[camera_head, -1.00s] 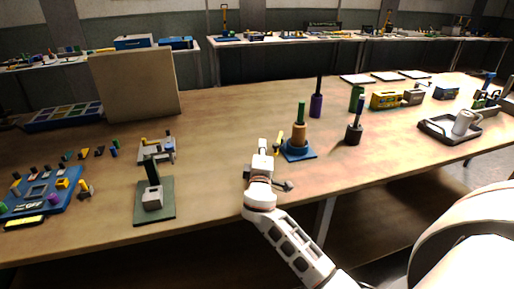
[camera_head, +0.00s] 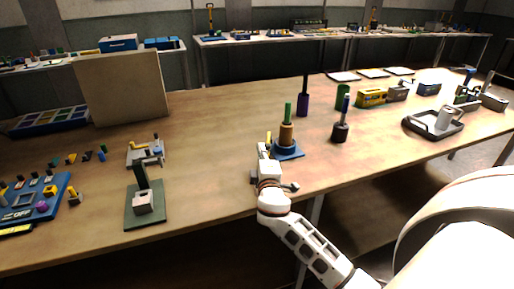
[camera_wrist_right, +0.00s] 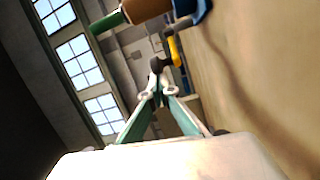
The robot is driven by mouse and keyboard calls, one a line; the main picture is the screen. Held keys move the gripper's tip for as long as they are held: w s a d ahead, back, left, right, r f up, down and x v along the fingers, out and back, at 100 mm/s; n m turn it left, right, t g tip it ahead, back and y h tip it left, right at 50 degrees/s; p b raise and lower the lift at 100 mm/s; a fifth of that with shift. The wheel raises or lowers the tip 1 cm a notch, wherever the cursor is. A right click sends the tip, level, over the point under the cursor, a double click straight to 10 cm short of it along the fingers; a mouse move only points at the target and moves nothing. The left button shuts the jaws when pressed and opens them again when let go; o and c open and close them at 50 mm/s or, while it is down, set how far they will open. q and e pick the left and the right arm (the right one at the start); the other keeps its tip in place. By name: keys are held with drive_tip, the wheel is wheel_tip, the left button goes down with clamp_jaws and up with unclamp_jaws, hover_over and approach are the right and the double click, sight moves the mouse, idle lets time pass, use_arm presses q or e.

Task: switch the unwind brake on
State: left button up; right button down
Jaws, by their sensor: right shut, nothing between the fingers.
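The unwind stand has a blue base (camera_head: 289,152), a brown roll (camera_head: 286,135) and a green top (camera_head: 288,112). A small yellow lever (camera_head: 269,136) stands at its left side. In the wrist view the yellow lever (camera_wrist_right: 174,50) shows beside the blue base (camera_wrist_right: 204,10), with a dark knob near my fingertips. My right gripper (camera_head: 264,149) is shut and empty, just left of the stand. In the wrist view its fingertips (camera_wrist_right: 157,78) are close to the dark knob; I cannot tell whether they touch. My left gripper is out of view.
A dark spindle (camera_head: 341,130) and a purple one (camera_head: 303,103) stand right of and behind the stand. A green post on a plate (camera_head: 145,217) stands left. A tray with a mug (camera_head: 433,124) is far right. The table between post and gripper is clear.

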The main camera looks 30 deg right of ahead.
drive_tip(key=s+d+n+y, duration=0.1)
drive_tip(key=d+n+t+y, duration=0.1)
drive_tip(key=s+d+n+y, duration=0.1)
drive_tip(key=y, duration=0.1)
drive_tip(key=shift+s+d+t+p, duration=0.25)
drive_tip(key=shift+s+t+p, duration=0.05)
drive_tip(key=shift+p, duration=0.1)
drive_tip(key=shift+s+d+n+y, duration=0.35)
drive_tip(key=shift+d+n+y, duration=0.25)
drive_tip(key=shift+y, duration=0.5)
drive_tip(key=shift+s+d, duration=0.25)
drive_tip(key=shift+d, duration=0.4)
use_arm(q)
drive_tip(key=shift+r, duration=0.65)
use_arm(e)
drive_tip(key=shift+d, duration=0.15)
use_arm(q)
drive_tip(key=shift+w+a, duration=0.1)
use_arm(e)
drive_tip(key=shift+d, duration=0.2)
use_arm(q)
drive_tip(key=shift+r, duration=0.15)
use_arm(e)
drive_tip(key=shift+r, duration=0.1)
